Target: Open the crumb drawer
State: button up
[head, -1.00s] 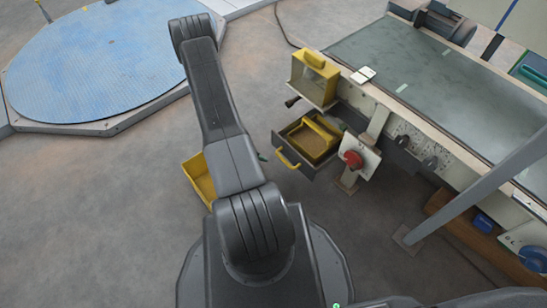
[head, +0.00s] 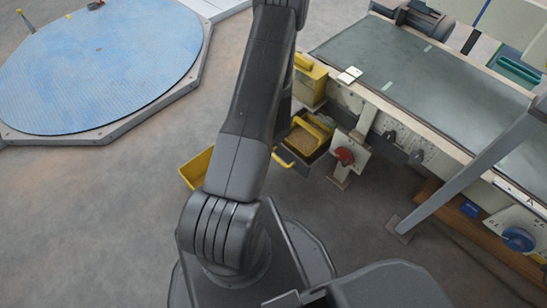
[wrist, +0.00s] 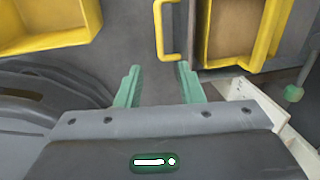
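The grey crumb drawer (head: 288,172) stands pulled out from under the machine in the head view. A yellow tray (head: 306,136) with a brown bed of crumbs sits in it. The yellow handle (head: 281,160) on its front is partly covered by my arm. In the wrist view the handle (wrist: 159,30) lies above and between my green fingertips, with the drawer's front panel (wrist: 188,28) and the tray (wrist: 202,40) to its right. My gripper (wrist: 158,78) is open and empty, apart from the handle. The head view hides it behind my arm.
A yellow bin (head: 191,172) lies on the floor left of the drawer; it also shows in the wrist view (wrist: 40,40). A yellow box (head: 309,84) and a red knob (head: 344,156) are on the machine beside the drawer. Floor in front is clear.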

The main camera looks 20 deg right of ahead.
aim_at(279, 160)
jog(key=f+b, duration=0.1)
jog(key=f, duration=0.3)
jog(key=d+f+b, duration=0.1)
jog(key=f, duration=0.4)
jog(key=w+d+f+b, duration=0.1)
jog(key=f+b, duration=0.1)
jog(key=f, duration=0.2)
jog(key=shift+d+f, duration=0.2)
jog(key=shift+f, duration=0.05)
grip_shut()
